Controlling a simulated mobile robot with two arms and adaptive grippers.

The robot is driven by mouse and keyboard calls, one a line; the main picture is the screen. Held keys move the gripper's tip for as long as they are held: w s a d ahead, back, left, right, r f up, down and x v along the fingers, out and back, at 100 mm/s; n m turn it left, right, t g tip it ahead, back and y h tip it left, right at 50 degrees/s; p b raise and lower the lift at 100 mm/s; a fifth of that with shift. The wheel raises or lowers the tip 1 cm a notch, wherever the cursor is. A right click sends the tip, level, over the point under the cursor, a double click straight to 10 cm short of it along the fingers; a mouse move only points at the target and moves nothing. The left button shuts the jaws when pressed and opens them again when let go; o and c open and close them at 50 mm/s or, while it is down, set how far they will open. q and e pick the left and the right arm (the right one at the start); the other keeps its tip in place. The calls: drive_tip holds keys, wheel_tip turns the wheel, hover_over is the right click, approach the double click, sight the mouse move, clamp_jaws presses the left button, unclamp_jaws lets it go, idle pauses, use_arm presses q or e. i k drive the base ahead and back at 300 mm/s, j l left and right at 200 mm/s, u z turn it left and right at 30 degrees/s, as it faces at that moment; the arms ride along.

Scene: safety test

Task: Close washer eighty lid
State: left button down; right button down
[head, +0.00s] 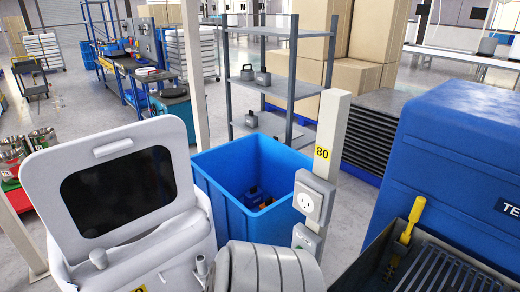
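A white washer (160,254) stands at the lower left. Its lid (178,165) is open, tilted up and back, with a dark window (118,192) and a light handle (113,147) near its top edge. The bottom of the washer is cut off by the frame edge. A yellow label with 80 (322,153) is on the pale post to the right. Another yellow label shows only partly on the washer at the bottom edge. Neither of my grippers can be made out in the head view.
A blue bin (225,197) with small items inside stands just behind and right of the washer. The post (333,130) carries an outlet box (313,197). A blue machine (455,150) with a yellow handle (413,219) fills the right. Grey shelves (290,75) stand behind.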

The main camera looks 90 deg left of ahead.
sight(106, 190)
drive_tip(key=u, duration=3.7)
